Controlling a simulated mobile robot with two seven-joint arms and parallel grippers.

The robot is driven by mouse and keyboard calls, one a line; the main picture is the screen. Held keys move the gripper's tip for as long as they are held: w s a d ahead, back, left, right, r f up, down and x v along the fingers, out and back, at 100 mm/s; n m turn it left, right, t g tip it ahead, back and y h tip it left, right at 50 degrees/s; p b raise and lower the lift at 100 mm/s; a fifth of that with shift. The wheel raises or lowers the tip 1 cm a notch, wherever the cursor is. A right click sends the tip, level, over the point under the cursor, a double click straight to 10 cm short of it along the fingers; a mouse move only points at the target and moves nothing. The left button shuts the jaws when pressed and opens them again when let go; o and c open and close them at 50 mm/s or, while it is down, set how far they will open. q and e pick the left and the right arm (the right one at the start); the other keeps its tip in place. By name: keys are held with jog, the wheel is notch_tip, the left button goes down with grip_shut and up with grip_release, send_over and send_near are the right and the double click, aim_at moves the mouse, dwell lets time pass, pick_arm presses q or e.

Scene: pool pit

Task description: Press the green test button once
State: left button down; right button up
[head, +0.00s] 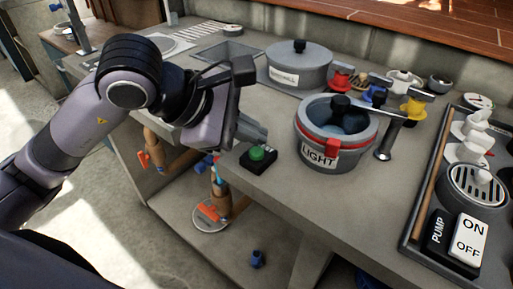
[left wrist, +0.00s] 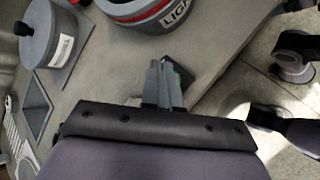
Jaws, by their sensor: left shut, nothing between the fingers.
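The green test button (head: 257,153) sits on a small black box (head: 258,161) near the front edge of the grey counter. My left gripper (head: 262,134) is shut and empty, just behind and left of the button in the head view, its fingertips close to it. In the left wrist view the shut fingers (left wrist: 165,85) cover most of the black box (left wrist: 184,76), and only a sliver of green shows beside them. I cannot tell whether the fingers touch the box.
A grey pot labelled LIGHT (head: 318,158) stands right of the button, with another lidded pot (head: 299,68) behind it. A tray (head: 425,215) with a PUMP ON/OFF switch (head: 468,238) lies at the right. Pipes with orange-handled valves (head: 213,207) are below the counter edge.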

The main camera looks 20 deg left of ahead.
dwell(0.7)
pick_arm(q)
jog(key=shift+f, duration=0.1)
jog(key=shift+f+b, duration=0.35)
jog(key=shift+b, duration=0.3)
jog(key=shift+f+b, duration=0.5)
jog(key=shift+b, duration=0.1)
dwell(0.5)
jog(key=shift+r, duration=0.2)
jog(key=shift+r+p, duration=0.5)
jog(key=shift+r, duration=0.2)
jog(key=shift+r, duration=0.1)
